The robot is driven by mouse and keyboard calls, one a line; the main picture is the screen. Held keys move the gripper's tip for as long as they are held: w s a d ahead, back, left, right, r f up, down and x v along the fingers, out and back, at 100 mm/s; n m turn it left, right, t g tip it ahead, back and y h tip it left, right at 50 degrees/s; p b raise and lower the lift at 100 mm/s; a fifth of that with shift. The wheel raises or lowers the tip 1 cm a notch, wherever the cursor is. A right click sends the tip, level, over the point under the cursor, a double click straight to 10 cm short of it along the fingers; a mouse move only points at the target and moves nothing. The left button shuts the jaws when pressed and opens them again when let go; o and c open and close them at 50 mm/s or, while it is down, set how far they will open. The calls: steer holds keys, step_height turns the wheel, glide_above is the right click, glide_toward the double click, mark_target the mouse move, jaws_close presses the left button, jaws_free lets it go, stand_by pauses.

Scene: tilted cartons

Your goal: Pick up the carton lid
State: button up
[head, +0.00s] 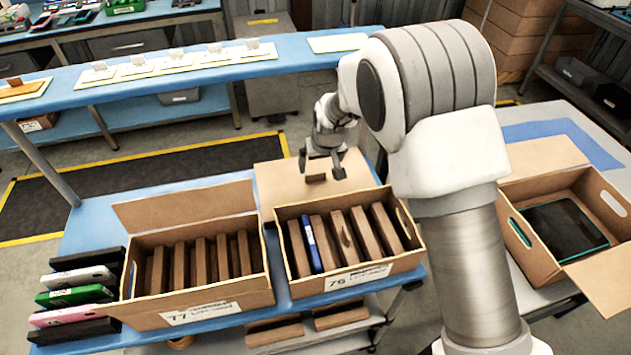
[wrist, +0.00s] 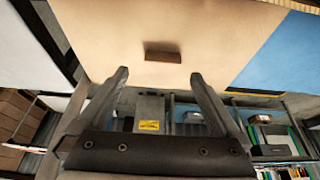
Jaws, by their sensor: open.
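The carton lid (head: 275,188) is a tan cardboard flap standing open behind the carton marked 76 (head: 350,279). A small brown tab (head: 316,178) sticks out from it. In the wrist view, the lid (wrist: 110,30) fills the top centre and its tab (wrist: 163,52) lies just beyond the fingertips, between their lines. My gripper (head: 322,168) is open and empty at the lid, close to the tab. The fingers also show in the wrist view (wrist: 160,76), apart on either side. Whether they touch the lid cannot be told.
Carton 76 holds brown dividers and one blue item (head: 312,246). Carton 77 (head: 200,312) stands to its left, its flap (head: 185,206) raised. Several phones (head: 75,297) lie at the far left. Another open carton (head: 538,268) holds a dark tablet at right. A blue shelf (head: 200,60) runs behind.

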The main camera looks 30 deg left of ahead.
mark_target(316, 182)
steer(key=shift+x, duration=2.85)
steer(key=shift+s+a, duration=0.1)
steer(key=shift+a, duration=0.05)
steer(key=c, duration=1.1)
